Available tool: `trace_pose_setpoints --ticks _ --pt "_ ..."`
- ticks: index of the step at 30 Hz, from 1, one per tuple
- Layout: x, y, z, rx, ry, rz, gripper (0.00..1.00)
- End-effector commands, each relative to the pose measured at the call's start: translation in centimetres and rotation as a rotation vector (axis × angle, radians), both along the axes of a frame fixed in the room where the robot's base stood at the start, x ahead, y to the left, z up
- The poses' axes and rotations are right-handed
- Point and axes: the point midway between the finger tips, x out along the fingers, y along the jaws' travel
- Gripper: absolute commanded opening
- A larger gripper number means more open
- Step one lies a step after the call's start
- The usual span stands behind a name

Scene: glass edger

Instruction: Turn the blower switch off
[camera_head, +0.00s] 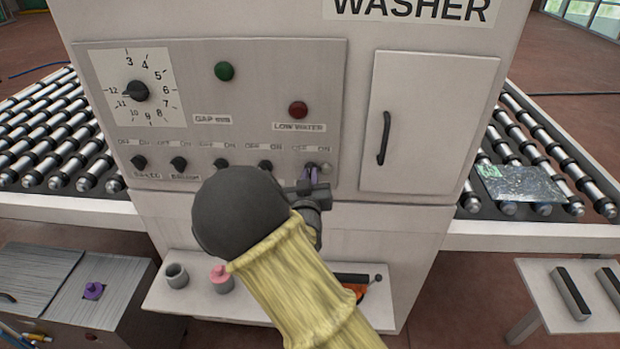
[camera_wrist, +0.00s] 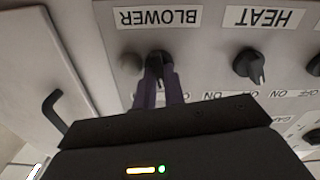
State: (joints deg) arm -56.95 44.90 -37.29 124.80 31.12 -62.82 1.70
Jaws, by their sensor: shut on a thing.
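The blower switch (camera_wrist: 158,62) is a black rotary knob on the washer's grey panel, beside the upside-down BLOWER label (camera_wrist: 157,18) in the wrist view. My gripper (camera_wrist: 160,82) has its two purple fingers shut on this knob, one on each side. In the head view, my gripper (camera_head: 312,174) is at the right end of the lower knob row, and the knob is mostly hidden behind it. The knob's pointer lies between the fingers, so I cannot tell its setting for sure.
A cabinet door with a black handle (camera_head: 384,138) is to the right in the head view. A shelf (camera_head: 190,299) with small items is below.

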Motion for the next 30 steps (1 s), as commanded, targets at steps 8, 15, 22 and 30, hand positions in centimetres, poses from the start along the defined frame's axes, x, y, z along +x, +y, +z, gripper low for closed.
trace_pose_setpoints --ticks 8,15,22,30 --pt "0.00 0.16 0.04 -0.237 0.008 0.001 0.00" --pt "0.00 0.21 0.01 -0.369 0.012 0.001 0.00" --pt "0.01 0.23 -0.04 -0.420 0.014 0.001 0.00" --pt "0.01 0.23 -0.05 -0.425 0.014 0.001 0.00"
